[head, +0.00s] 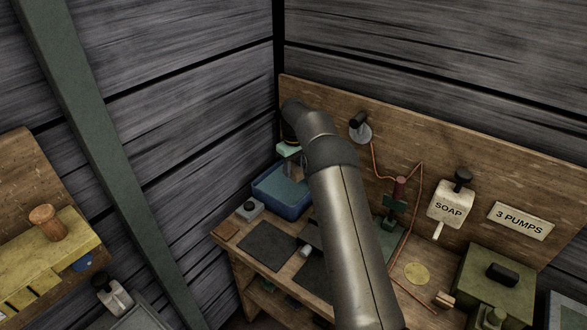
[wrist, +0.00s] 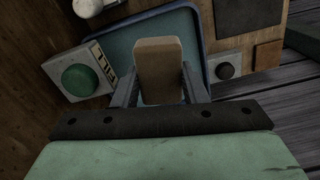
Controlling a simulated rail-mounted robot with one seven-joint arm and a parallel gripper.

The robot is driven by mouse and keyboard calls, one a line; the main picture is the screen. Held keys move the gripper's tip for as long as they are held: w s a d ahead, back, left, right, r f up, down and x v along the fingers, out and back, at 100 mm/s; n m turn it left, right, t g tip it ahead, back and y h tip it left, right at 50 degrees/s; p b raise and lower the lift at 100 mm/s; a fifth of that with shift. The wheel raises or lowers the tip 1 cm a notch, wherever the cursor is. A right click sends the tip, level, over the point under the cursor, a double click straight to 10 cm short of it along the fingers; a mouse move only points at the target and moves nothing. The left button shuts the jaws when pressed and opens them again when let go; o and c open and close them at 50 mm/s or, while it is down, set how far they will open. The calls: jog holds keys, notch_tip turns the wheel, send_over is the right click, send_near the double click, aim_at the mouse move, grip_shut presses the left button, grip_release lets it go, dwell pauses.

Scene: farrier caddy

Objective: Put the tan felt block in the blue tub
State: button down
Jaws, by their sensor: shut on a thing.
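The tan felt block (wrist: 158,62) is between the two fingers of my gripper (wrist: 158,88) in the wrist view, and the jaws are shut on it. Behind the block lies the blue tub (wrist: 203,45), its floor and rim showing around the block. In the head view the blue tub (head: 268,199) stands at the left back of the bench. My gripper (head: 287,160) is above the tub there, partly hidden by my arm.
A box with a green button (wrist: 80,80) stands beside the tub, and a small grey box with a black knob (head: 249,209) stands on its other side. A dark mat (head: 268,246) lies on the bench. A soap dispenser (head: 450,204) hangs on the back board.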

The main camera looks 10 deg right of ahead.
jog(key=shift+f+b, duration=3.95)
jog(key=shift+f, duration=2.9)
jog(key=shift+f+b, duration=0.35)
jog(key=shift+f, duration=0.15)
jog(key=c, duration=0.8)
grip_release()
notch_tip(320, 180, up, 17)
jog(key=shift+r+b, duration=0.2)
jog(key=shift+b, duration=0.4)
